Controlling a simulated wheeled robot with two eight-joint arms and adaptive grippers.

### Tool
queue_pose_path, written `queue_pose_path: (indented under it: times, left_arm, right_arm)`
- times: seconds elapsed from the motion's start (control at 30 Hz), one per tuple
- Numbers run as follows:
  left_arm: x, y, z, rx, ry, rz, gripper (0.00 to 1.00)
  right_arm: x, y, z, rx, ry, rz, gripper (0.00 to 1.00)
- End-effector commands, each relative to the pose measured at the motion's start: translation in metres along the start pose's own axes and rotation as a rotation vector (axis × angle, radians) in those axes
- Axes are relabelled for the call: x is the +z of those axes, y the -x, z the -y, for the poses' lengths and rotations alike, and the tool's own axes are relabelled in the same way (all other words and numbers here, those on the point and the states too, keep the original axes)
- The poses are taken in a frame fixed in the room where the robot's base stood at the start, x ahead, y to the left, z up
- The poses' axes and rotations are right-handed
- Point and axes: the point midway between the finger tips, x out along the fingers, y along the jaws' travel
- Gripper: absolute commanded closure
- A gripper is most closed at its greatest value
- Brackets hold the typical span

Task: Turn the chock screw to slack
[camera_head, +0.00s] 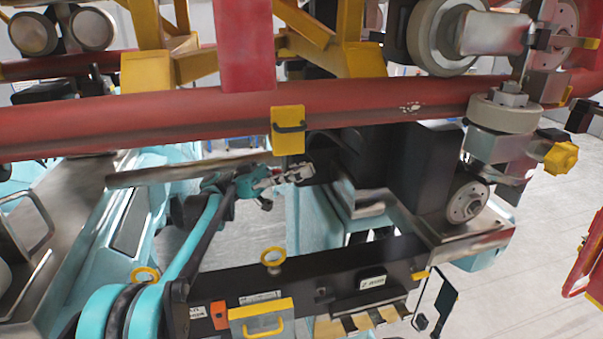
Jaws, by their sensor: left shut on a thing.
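My left gripper (290,174) is at mid-picture, below the red rail, at the end of my teal arm reaching up from the lower left. Its fingers point right, toward the left side of a dark block (420,165). It is shut on a small part there, which looks like the chock screw. The fingers hide most of that part, so I cannot tell how far it is turned. My right gripper is not in view.
A thick red rail (180,118) crosses just above my gripper, with a yellow bracket (288,130) hanging from it. A grey bar (165,174) runs close to the gripper's left. A yellow knob (561,158) and wheels are at the right. A dark panel (300,285) lies below.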

Motion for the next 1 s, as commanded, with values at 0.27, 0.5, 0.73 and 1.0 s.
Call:
queue_pose_path:
  times: [0.27,0.5,0.73,1.0]
  left_arm:
    - [-0.001,-0.0001,-0.0013,0.04,0.016,-0.002,1.0]
    - [-0.0013,-0.0001,-0.0014,0.04,0.016,-0.002,1.0]
    - [-0.0011,-0.0001,-0.0014,0.04,0.016,-0.002,0.69]
    - [-0.0006,-0.0001,-0.0014,0.04,0.016,-0.001,0.69]
  right_arm:
    - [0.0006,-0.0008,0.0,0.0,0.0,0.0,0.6]
    - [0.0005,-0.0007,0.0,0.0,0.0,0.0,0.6]
    - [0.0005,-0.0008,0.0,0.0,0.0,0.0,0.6]
    - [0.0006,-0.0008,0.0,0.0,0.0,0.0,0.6]
